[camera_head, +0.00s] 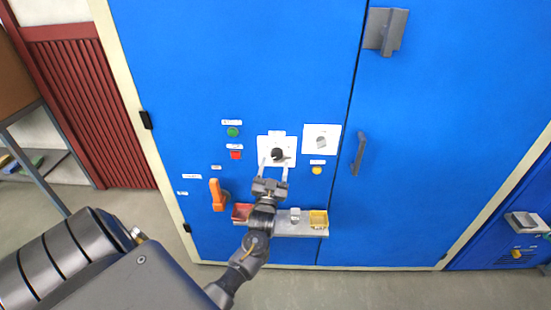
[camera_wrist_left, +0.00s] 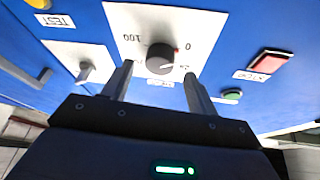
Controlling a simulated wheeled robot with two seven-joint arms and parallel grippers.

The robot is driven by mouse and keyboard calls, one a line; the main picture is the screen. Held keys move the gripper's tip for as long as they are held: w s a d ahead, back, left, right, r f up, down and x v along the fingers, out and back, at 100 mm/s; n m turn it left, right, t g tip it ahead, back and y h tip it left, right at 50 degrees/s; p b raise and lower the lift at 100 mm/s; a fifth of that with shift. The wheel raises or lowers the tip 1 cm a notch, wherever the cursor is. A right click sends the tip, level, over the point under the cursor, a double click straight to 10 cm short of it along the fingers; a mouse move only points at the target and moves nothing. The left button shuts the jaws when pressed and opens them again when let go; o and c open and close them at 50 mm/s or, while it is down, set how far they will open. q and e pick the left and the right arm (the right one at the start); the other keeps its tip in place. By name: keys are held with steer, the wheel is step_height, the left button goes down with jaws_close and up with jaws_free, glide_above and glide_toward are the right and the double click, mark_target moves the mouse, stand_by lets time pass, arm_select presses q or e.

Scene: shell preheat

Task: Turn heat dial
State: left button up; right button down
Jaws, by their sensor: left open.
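The heat dial (camera_head: 277,154) is a dark round knob on a white plate on the blue cabinet front. In the left wrist view the dial (camera_wrist_left: 160,58) shows a white pointer line and a plate marked 0 and 100, with a small red mark near the 0. My left gripper (camera_head: 272,170) is open in front of the plate, just below the dial. In the left wrist view its two fingers (camera_wrist_left: 157,88) stand apart, one to each side of the dial; I cannot tell whether they touch it. My right gripper is not in view.
Beside the dial are a second white plate with a small knob (camera_head: 321,142), a green button (camera_head: 232,132), a red button (camera_head: 236,155) and a yellow one (camera_head: 317,170). An orange handle (camera_head: 216,194) sticks out lower left. A shelf (camera_head: 285,229) with small bins lies below.

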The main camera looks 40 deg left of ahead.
mark_target(277, 154)
arm_select(q)
steer(key=shift+x, duration=1.4)
steer(key=shift+c, duration=0.3)
steer(key=c, duration=0.9)
steer(key=shift+p, duration=0.3)
steer(key=shift+c, duration=0.2)
steer(key=shift+r+m, duration=0.1)
steer(key=shift+m, duration=0.2)
